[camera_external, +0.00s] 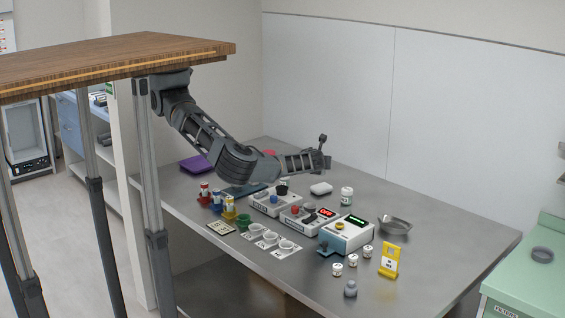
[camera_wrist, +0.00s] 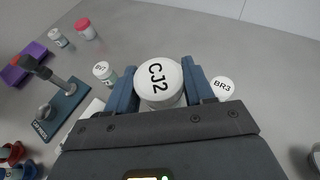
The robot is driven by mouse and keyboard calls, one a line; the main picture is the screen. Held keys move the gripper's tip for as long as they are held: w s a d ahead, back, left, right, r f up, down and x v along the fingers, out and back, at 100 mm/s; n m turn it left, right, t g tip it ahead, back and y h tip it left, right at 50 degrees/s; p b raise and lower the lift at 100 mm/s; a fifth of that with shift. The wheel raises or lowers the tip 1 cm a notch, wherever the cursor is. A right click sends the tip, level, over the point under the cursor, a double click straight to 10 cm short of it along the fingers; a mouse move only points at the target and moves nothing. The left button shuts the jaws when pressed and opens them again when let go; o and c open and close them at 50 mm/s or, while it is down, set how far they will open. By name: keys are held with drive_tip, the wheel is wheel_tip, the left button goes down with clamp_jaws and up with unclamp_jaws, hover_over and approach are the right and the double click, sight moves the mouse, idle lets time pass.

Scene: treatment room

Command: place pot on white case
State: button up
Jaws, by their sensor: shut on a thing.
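A pot with a white lid marked CJ2 (camera_wrist: 158,82) sits between the two fingers of my gripper (camera_wrist: 160,88) in the wrist view. My gripper is shut on it.
A white-lidded jar marked BR3 (camera_wrist: 222,88) stands close right of my gripper; a jar marked BV7 (camera_wrist: 103,71) stands left. A blue-based stand (camera_wrist: 62,105) is farther left. Several instruments, including a white box with a display (camera_external: 346,234), fill the table's middle. A grey dish (camera_external: 394,226) lies right.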

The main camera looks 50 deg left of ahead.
drive_tip(key=w+a+f, duration=0.2)
drive_tip(key=w+a+f+p, duration=0.1)
drive_tip(key=w+a+f, duration=0.1)
drive_tip(key=a, duration=0.1)
drive_tip(key=w+a+f+p, duration=0.1)
drive_tip(key=w+a+f, duration=0.1)
drive_tip(key=w+a, duration=0.1)
drive_tip(key=shift+w+a+f, duration=0.1)
drive_tip(key=shift+a+f, duration=0.05)
drive_tip(key=shift+f, duration=0.15)
drive_tip(key=shift+a+f, duration=0.1)
drive_tip(key=shift+f, duration=1.95)
drive_tip(key=shift+f, duration=0.15)
drive_tip(key=o, duration=1)
drive_tip(key=shift+o, duration=0.2)
drive_tip(key=shift+r+p, duration=0.25)
drive_tip(key=shift+p, duration=0.1)
drive_tip(key=b+v, duration=0.2)
drive_tip(key=v, duration=1)
